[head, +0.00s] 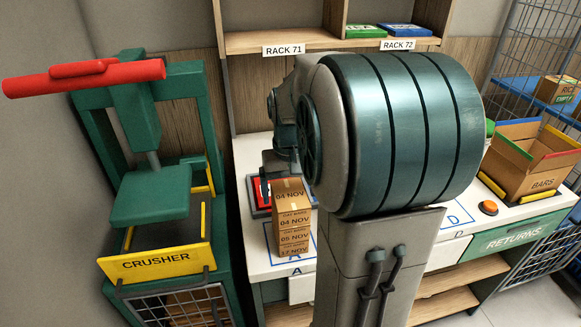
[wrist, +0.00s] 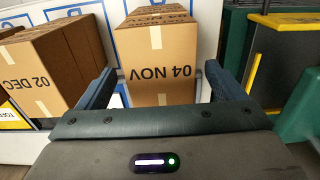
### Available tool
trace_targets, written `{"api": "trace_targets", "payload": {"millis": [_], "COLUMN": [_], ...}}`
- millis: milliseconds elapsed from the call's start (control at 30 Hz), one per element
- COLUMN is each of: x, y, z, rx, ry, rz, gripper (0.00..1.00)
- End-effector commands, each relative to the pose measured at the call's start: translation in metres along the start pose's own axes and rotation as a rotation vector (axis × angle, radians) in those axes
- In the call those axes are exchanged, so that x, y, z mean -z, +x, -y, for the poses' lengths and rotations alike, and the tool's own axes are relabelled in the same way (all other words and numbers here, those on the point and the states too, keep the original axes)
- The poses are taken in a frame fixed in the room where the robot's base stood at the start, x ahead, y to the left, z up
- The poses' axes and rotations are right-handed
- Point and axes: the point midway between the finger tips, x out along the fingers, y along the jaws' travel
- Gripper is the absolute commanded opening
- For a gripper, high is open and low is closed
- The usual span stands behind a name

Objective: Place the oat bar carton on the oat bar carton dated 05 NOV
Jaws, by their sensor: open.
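A stack of brown oat bar cartons stands on the spot marked A in the head view. The upper carton (head: 293,214) reads 04 NOV on its top and front. Below it is the carton dated 05 NOV (head: 293,237), and lowest the carton dated 17 NOV (head: 294,250). In the wrist view my gripper (wrist: 160,72) is open, its dark fingers on either side of the 04 NOV carton (wrist: 157,45). I cannot tell whether the fingers touch it. In the head view my arm hides much of the counter.
A carton dated 02 DEC (wrist: 55,65) stands close on the left in the wrist view. The green crusher (head: 150,200) is left of the stack. A BARS box (head: 535,170) and an orange button (head: 488,208) are at the right.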

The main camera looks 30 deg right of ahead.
Motion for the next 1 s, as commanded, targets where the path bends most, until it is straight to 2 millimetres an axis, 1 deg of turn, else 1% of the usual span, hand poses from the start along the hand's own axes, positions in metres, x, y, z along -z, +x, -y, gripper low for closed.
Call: {"api": "trace_targets", "payload": {"millis": [33,100,300,400,500,567,667,767,800,900,1000], "x": [0.001,0.001,0.001,0.001,-0.001,-0.006,-0.024,-0.053,-0.067,-0.099,-0.125], "y": [-0.013,-0.029,-0.067,-0.078,-0.084,-0.085,-0.082,-0.072,-0.066,-0.050,-0.034], "z": [0.000,0.000,0.000,0.000,0.001,0.005,0.020,0.040,0.048,0.062,0.072], "rx": [0.000,0.000,0.000,0.000,0.000,-0.001,-0.004,-0.004,-0.002,0.006,0.018], "ry": [0.000,0.000,0.000,0.001,-0.002,-0.012,-0.047,-0.102,-0.125,-0.182,-0.230], "rz": [-0.006,-0.007,-0.004,-0.003,-0.003,-0.010,-0.040,-0.092,-0.114,-0.168,-0.214], "gripper": [0.90,0.90,0.90,0.90,0.90,0.90,0.90,0.90,0.90,0.90,0.90]}}
